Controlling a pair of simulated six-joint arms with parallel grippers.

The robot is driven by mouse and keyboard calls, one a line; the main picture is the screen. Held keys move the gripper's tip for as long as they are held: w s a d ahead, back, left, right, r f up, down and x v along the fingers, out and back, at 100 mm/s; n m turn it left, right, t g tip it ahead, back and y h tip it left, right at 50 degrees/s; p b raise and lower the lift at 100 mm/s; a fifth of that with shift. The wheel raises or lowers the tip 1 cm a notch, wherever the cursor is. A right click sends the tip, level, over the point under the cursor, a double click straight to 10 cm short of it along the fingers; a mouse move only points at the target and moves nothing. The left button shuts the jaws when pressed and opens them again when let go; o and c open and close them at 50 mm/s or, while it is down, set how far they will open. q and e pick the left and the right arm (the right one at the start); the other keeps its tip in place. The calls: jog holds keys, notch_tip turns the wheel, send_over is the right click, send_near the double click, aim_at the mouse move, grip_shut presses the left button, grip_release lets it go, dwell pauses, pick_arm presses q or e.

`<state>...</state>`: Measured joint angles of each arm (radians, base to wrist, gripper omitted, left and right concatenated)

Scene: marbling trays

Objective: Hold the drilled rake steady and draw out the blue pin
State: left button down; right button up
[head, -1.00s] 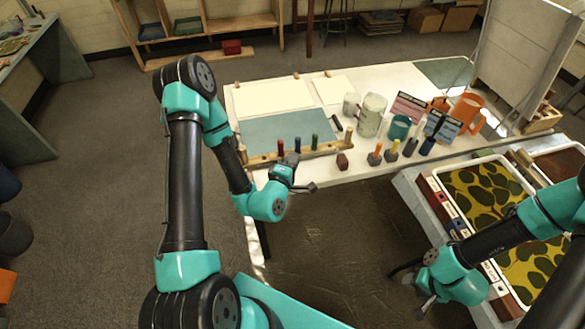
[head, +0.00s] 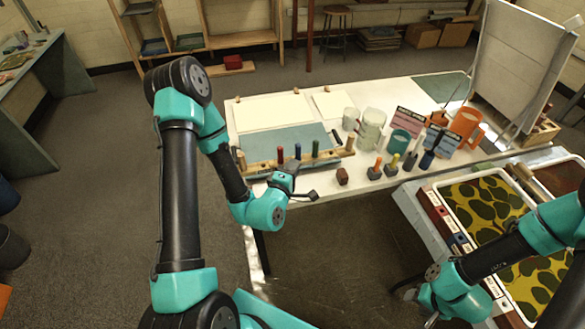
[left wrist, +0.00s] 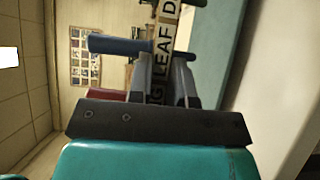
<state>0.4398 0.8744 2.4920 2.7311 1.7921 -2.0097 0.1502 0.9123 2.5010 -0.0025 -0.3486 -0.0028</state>
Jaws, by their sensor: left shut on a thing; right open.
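The drilled rake (head: 333,154), a long wooden bar, lies along the front of the white table. A red pin (head: 280,155), the blue pin (head: 298,151) and a green pin (head: 315,149) stand in it. My left gripper (head: 291,168) is shut on the bar between the red and blue pins. In the left wrist view, the rake's lettered face (left wrist: 164,45) shows between the fingers (left wrist: 163,80), and the blue pin (left wrist: 118,46) sticks out just beyond them. My right gripper (head: 431,318) is open and empty, low at the right, well away from the rake.
A small brown block (head: 342,176) and several bottles with coloured tops, including an orange one (head: 375,169), stand right of the rake. Mugs (head: 372,128) and cards are behind. A marbling tray (head: 445,193) lies at the right. Floor is clear in front of the table.

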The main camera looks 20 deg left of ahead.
pick_arm(q)
jog(key=shift+f, duration=3.95)
jog(key=shift+f, duration=0.95)
jog(key=c, duration=1)
grip_release()
jog(key=shift+o, duration=0.2)
jog(key=shift+s, duration=0.1)
